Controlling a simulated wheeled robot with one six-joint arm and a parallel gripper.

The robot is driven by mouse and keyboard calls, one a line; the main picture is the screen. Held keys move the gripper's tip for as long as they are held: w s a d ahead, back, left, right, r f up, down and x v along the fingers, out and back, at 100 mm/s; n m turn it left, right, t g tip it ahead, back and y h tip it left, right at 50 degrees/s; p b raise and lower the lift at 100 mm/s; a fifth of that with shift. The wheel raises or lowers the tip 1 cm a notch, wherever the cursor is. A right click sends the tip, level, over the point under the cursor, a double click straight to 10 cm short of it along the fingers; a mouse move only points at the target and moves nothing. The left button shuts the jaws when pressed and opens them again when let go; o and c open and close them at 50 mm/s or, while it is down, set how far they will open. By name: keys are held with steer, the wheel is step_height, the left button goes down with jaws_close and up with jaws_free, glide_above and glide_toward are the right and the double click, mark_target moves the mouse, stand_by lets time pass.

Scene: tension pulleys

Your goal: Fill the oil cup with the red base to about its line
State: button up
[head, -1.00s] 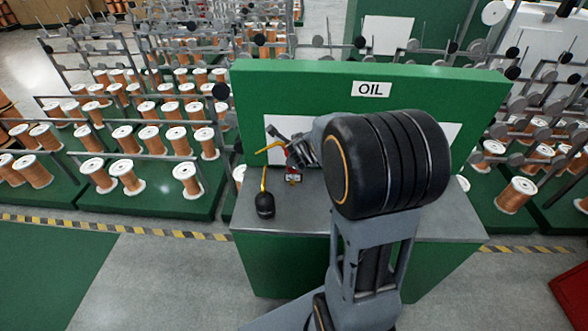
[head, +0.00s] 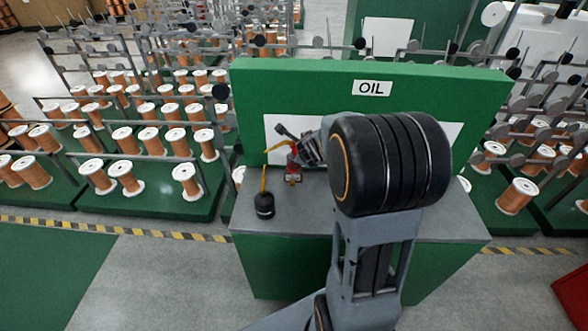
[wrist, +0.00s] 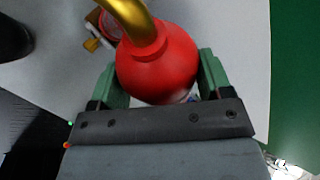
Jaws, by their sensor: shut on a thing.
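My gripper (wrist: 157,85) is shut on a red oil can (wrist: 160,68) with a curved golden spout (wrist: 130,15). The green finger pads press on both sides of its round body. In the head view my gripper (head: 305,152) is above the bench, and the held can's yellow spout (head: 277,147) points left. The oil cup with the red base (head: 293,178) stands on the bench just below the can. In the wrist view it shows partly behind the spout (wrist: 108,28), with a brass fitting at its side. Its line and oil level cannot be made out.
A black oil can (head: 264,205) with an upright yellow spout stands at the bench's left front. The green back panel (head: 300,85) with an OIL sign (head: 371,88) rises behind the bench. My arm hides the bench's middle. Racks of copper spools stand behind.

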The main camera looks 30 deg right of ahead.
steer(key=shift+w+d+f+b, duration=0.15)
steer(key=shift+d+b, duration=0.1)
steer(key=shift+d, duration=0.3)
steer(key=shift+s+d+f+b, duration=0.1)
steer(key=shift+d+f+b, duration=0.15)
steer(key=shift+d, duration=0.35)
steer(key=shift+w+d+f+b, duration=0.1)
steer(key=shift+d+b, duration=0.2)
steer(key=shift+d, duration=0.25)
steer(key=shift+d+f, duration=0.1)
steer(key=shift+d, duration=0.1)
steer(key=d+f+b, duration=0.2)
steer(key=d+b, duration=0.1)
steer(key=d, duration=0.3)
steer(key=shift+w+d+h, duration=0.15)
steer(key=shift+d+h, duration=0.1)
steer(key=shift+h, duration=0.05)
stand_by(0.9)
steer(key=shift+d, duration=0.1)
steer(key=shift+a+r+n+g+h+p, duration=0.15)
steer(key=shift+r+n+h+p, duration=0.3)
steer(key=shift+p, duration=0.8)
steer(key=shift+a+r+n+g+h+p, duration=0.2)
steer(key=shift+r+p, duration=0.45)
steer(key=shift+p, duration=0.55)
stand_by(1.8)
